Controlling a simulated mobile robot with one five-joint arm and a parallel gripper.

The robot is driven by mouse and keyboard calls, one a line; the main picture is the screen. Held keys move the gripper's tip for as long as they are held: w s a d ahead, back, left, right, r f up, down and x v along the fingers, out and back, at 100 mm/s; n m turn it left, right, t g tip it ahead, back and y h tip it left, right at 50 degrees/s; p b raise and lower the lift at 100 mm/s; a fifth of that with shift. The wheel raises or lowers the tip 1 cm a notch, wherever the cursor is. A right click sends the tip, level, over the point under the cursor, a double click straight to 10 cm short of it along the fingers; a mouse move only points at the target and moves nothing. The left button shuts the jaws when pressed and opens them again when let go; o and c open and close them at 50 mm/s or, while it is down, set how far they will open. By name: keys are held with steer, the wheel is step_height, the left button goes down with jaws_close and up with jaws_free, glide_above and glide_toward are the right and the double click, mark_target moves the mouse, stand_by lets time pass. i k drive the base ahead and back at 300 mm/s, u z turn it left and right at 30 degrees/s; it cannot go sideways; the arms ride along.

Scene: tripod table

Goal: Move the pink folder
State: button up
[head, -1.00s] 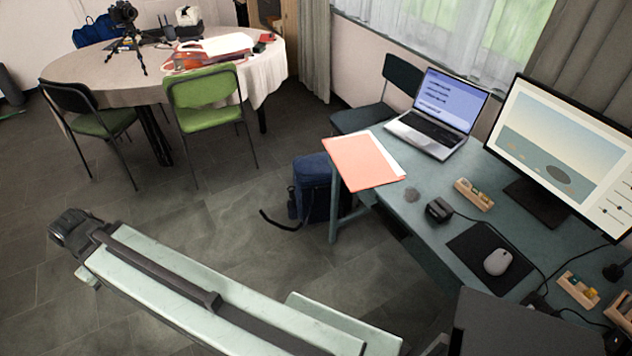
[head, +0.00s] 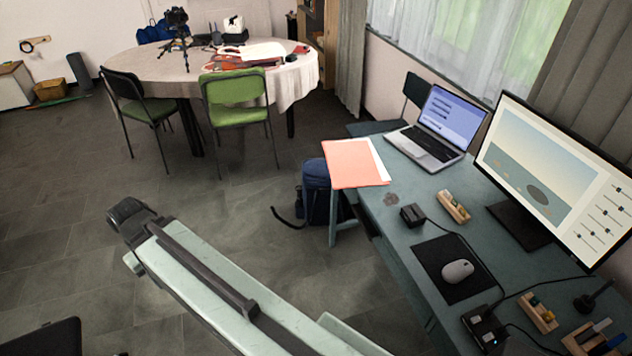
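My gripper does not show in this view.
Right of the folder are a laptop (head: 437,128), a monitor (head: 555,175), a small dark box (head: 412,214) and a mouse (head: 457,270). A blue backpack (head: 318,190) stands under the folder's corner. A green chair (head: 237,98) and round table (head: 155,68) stand behind.

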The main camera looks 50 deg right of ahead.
mark_target(352, 163)
steer(key=u, duration=5.65)
steer(key=k, duration=0.9)
steer(key=z, duration=5.75)
